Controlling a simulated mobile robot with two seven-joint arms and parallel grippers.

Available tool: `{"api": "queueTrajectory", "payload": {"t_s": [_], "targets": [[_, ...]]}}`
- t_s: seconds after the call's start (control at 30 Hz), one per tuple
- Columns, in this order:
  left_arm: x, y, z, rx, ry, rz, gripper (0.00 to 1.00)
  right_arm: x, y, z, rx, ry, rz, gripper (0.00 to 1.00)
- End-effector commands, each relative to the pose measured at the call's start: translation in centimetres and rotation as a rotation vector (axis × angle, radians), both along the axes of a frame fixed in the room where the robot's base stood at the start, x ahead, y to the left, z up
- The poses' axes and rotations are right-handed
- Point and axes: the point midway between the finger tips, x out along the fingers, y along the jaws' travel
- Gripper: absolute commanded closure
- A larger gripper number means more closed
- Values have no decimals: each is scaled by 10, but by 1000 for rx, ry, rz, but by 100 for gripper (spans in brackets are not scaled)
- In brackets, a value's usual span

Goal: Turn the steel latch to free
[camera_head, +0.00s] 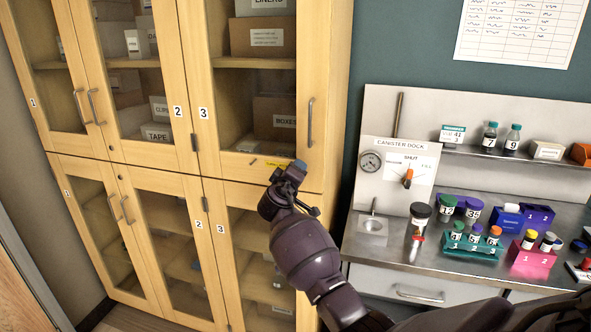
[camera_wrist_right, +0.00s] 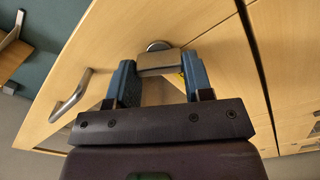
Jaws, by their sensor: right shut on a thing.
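The steel latch (camera_wrist_right: 157,62) shows in the right wrist view as a short metal bar with a round hub on the pale wood cabinet front. My right gripper (camera_wrist_right: 160,76) has its two blue fingers on either side of the bar, shut on it. In the head view my right gripper (camera_head: 288,172) is at the lower edge of upper door 3 (camera_head: 230,150), by the seam above lower door 3 (camera_head: 240,198). It hides the latch there. A small yellow mark (camera_head: 271,163) shows beside the gripper. My left gripper is not in view.
Upper door 3 has a steel bar handle (camera_head: 311,121), also in the right wrist view (camera_wrist_right: 71,96). Boxes (camera_head: 272,118) stand behind its glass. Right of the cabinet, a steel bench (camera_head: 350,252) holds a canister dock (camera_head: 385,195), bottles and small racks.

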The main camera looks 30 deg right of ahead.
Motion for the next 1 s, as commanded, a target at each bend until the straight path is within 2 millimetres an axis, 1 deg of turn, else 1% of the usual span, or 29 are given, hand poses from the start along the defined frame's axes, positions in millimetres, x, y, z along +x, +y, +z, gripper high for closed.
{"api": "queueTrajectory", "payload": {"t_s": [0.1, 0.23, 0.5, 0.7, 1.0], "targets": [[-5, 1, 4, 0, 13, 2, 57, 0, -1, 1, -72, 85, -1, 77], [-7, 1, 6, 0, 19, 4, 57, 0, 0, 0, -145, 170, 0, 77], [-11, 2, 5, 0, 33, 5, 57, 0, 0, -2, -267, 312, -1, 77], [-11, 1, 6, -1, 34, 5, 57, 0, 0, -2, -320, 376, -1, 77], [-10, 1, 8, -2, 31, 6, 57, 0, 0, -3, -351, 411, 0, 77]]}}
